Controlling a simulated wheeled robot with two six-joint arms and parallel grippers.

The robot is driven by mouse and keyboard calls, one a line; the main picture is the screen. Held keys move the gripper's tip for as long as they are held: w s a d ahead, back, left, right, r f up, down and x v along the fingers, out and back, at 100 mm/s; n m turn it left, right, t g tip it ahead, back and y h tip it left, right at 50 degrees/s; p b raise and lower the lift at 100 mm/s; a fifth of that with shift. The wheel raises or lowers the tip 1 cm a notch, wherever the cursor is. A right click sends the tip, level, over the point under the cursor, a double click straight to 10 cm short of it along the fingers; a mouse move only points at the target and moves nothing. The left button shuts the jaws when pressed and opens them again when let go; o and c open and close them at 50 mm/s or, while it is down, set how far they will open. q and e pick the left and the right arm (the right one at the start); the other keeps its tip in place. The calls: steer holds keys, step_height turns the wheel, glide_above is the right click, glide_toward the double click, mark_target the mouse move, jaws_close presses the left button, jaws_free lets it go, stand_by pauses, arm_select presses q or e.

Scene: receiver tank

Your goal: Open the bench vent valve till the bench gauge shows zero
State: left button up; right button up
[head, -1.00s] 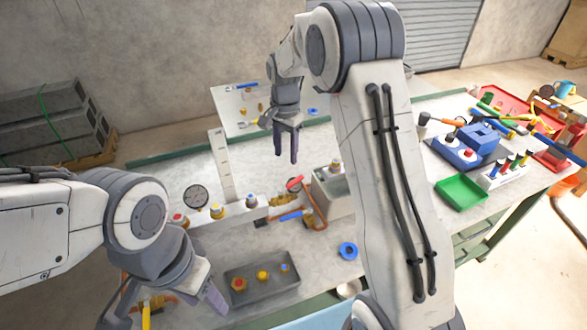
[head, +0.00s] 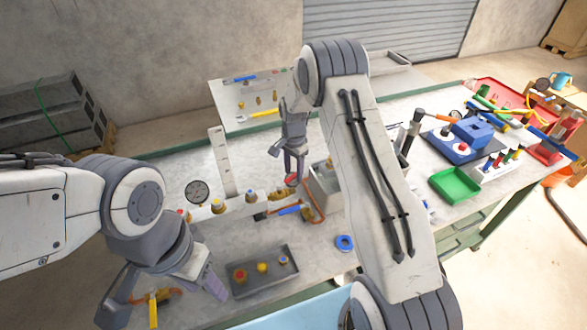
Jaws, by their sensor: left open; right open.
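The round gauge (head: 197,192) stands at the left end of a pale manifold block (head: 234,208); its needle is too small to read. I cannot tell which is the vent valve. My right gripper (head: 294,174) is open, its fingertips pointing down close to the red handle; contact is unclear. My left gripper (head: 160,292) is open at the front left, away from the manifold.
A grey tray (head: 264,289) with capped parts lies in front of the manifold. A blue ring (head: 344,242) lies to its right. A grey box (head: 325,190) stands beside the red handle, partly behind my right arm. A green tray (head: 455,184) sits farther right.

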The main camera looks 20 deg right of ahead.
jaws_close()
stand_by(1.4)
